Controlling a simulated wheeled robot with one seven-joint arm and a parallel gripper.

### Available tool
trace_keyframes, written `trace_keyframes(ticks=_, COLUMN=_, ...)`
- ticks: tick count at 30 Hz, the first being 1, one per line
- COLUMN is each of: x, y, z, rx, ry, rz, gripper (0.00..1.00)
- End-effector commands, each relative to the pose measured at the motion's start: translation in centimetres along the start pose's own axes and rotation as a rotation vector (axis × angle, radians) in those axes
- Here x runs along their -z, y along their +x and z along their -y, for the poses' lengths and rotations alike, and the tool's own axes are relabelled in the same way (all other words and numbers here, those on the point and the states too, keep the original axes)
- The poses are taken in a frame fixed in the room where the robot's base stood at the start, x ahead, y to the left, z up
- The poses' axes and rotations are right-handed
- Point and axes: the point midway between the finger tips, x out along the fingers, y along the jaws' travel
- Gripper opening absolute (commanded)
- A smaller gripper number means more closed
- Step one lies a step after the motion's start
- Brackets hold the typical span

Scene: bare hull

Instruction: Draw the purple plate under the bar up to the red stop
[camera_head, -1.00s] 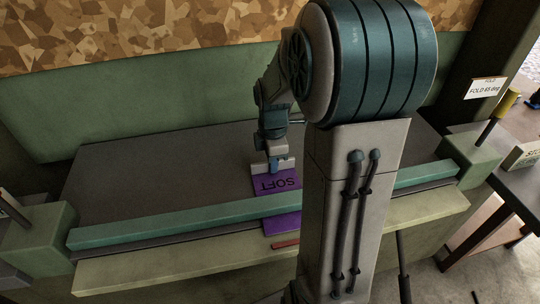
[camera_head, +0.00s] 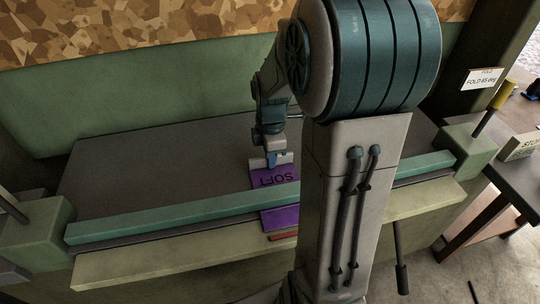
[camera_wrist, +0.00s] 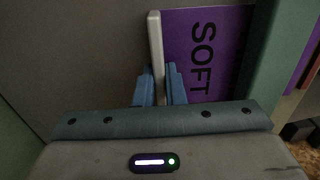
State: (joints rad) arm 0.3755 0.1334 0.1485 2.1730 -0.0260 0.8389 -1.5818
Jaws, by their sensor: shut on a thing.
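The purple plate (camera_head: 284,217), marked SOFT, lies flat on the grey bed and passes under the teal bar (camera_head: 150,218). Its front part shows beyond the bar, close to the red stop (camera_head: 285,236); I cannot tell whether they touch. In the wrist view the plate (camera_wrist: 211,80) carries a pale upright strip (camera_wrist: 155,40) along its rear edge. My gripper (camera_head: 275,163) is behind the bar, at that edge. In the wrist view its blue fingers (camera_wrist: 160,85) are shut on the strip. My arm hides the plate's right side beyond the bar.
Green blocks stand at the bar's left end (camera_head: 38,232) and right end (camera_head: 467,150). A pale ledge (camera_head: 170,262) runs along the front. The grey bed (camera_head: 150,170) is clear left of the plate. A FOLD sign (camera_head: 482,80) hangs at the right.

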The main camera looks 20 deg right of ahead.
Motion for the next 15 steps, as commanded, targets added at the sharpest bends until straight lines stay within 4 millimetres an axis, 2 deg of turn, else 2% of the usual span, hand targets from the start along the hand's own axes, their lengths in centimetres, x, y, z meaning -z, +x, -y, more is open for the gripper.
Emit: trace_keyframes(ticks=15, x=-0.01, y=0.01, z=0.77, rx=-0.001, ry=0.001, rz=0.0, gripper=0.0)
